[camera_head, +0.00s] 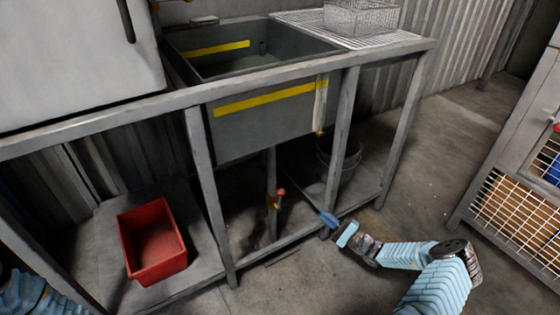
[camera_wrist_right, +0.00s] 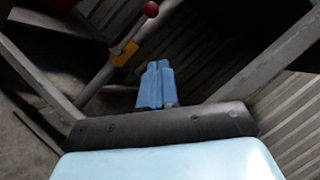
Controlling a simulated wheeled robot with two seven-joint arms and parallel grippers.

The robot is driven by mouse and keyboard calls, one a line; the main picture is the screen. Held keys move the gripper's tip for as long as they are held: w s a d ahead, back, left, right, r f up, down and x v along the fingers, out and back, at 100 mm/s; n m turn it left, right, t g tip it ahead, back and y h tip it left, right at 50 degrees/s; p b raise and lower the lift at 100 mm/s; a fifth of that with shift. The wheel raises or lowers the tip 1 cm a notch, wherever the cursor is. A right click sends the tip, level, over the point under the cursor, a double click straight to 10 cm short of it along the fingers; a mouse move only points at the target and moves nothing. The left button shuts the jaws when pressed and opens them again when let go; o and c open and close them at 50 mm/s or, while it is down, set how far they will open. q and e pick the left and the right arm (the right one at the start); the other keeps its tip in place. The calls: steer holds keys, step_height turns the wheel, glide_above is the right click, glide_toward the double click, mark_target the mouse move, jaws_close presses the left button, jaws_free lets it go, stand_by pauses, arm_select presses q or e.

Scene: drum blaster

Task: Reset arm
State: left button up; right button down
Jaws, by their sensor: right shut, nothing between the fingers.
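My right gripper (camera_head: 329,218) is shut and empty, held low in front of the sink frame. Its blue fingers also show pressed together in the right wrist view (camera_wrist_right: 155,85). My right arm (camera_head: 430,270) reaches in from the bottom right. A pipe valve with a red knob (camera_head: 281,191) and yellow collar is just left of the gripper, under the sink; the knob also shows in the right wrist view (camera_wrist_right: 151,9). Part of my left arm shows at the bottom left corner; its gripper is out of the picture.
A grey sink (camera_head: 262,122) with yellow stripes stands in a metal frame (camera_head: 212,200). A red bin (camera_head: 152,241) sits on the lower shelf, and a dark bucket (camera_head: 348,156) is under the sink. A wire basket (camera_head: 361,17) rests on the drainer. A mesh cage (camera_head: 520,205) stands right; floor between is clear.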

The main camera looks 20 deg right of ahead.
steer(key=s+a+f+n+g+y, duration=0.1)
steer(key=a+f+n+g+y, duration=0.3)
steer(key=a, duration=0.7)
steer(key=s+a+n+g, duration=0.1)
steer(key=a+n+g, duration=0.1)
steer(key=a+g, duration=0.65)
steer(key=s+a+f+n+g+h, duration=0.35)
steer(key=s+a+g, duration=0.25)
steer(key=s+a, duration=0.5)
steer(key=s+a+r+n+h, duration=0.2)
steer(key=s+n+h, duration=0.4)
steer(key=s+n, duration=0.1)
steer(key=shift+s+r+t, duration=0.15)
steer(key=shift+s+t, duration=0.2)
steer(key=shift+s, duration=0.1)
